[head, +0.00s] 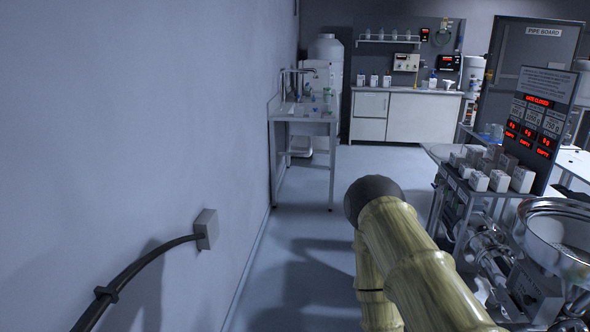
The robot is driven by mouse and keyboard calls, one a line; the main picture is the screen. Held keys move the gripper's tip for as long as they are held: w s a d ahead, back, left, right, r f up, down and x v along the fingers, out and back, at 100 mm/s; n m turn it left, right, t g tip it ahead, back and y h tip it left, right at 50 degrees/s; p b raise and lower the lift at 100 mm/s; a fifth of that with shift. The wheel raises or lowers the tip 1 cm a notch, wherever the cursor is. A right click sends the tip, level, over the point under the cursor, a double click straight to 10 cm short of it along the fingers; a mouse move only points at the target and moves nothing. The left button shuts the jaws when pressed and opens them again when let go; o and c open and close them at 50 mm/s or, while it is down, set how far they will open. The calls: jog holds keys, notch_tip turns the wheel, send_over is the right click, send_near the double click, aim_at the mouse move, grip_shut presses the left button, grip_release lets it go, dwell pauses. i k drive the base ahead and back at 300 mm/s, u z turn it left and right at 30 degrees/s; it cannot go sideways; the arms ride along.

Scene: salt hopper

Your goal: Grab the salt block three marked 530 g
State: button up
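Several small white blocks (479,181), which look like the salt blocks, stand in a close group on a dark metal rack (487,199) at the right. Their marks are too small to read, so I cannot tell which one is block three at 530 g. My gripper is not in view. A thick yellow-green ribbed limb with a dark rounded end, likely part of my own arm, rises from the bottom right of centre, left of the blocks and apart from them in the picture.
A display board (536,125) with red readouts stands behind the blocks, and a metal hopper bowl (562,238) in front. A plain wall with a cable box (206,229) is at left. A sink bench (302,117) and white cabinet (407,116) stand farther back. Floor between is clear.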

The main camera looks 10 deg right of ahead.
aim_at(478, 181)
jog(key=i, duration=2.3)
jog(key=z, duration=2.05)
